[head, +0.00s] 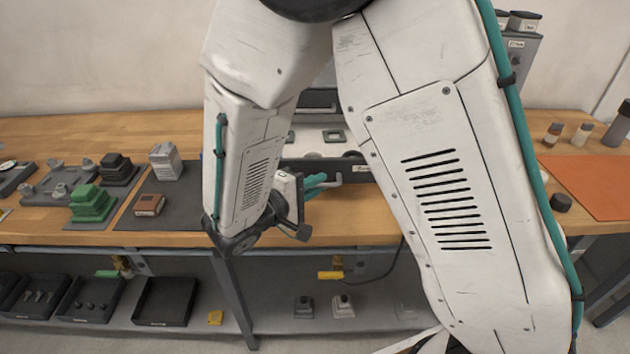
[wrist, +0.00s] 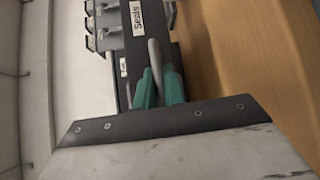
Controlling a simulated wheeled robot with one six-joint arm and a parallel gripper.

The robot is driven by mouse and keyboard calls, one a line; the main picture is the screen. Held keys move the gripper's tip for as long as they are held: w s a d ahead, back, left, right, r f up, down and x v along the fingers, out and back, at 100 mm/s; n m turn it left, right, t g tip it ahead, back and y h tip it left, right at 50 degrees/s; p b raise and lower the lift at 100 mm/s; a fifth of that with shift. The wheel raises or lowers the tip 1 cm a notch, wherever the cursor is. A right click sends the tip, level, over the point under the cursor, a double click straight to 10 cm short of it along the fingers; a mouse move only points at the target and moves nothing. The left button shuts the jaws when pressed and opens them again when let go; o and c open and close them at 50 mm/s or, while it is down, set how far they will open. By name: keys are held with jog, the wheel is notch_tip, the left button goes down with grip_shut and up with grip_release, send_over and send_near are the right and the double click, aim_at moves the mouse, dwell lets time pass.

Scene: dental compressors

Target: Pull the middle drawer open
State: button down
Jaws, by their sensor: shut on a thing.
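My gripper (head: 318,182) reaches down to the front of the drawer unit, its teal fingers shut on a pale grey bar handle (head: 334,183). In the wrist view the fingers (wrist: 159,88) close around the same handle (wrist: 155,57). The handle belongs to a dark drawer front (head: 348,170) that stands out from the unit. A "Seals" label (wrist: 137,18) is on a dark front in the wrist view. My arm hides much of the unit, so I cannot tell the drawer's level.
An orange mat (head: 590,185) lies right. Black bins (head: 165,302) stand on the shelf below. Bare bench lies before the drawer.

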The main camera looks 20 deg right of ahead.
jog(key=c, duration=1.8)
grip_release()
jog(key=shift+o, duration=0.2)
jog(key=v, duration=0.7)
jog(key=shift+a, duration=0.4)
jog(key=shift+s+r, duration=0.1)
jog(key=shift+s, duration=0.05)
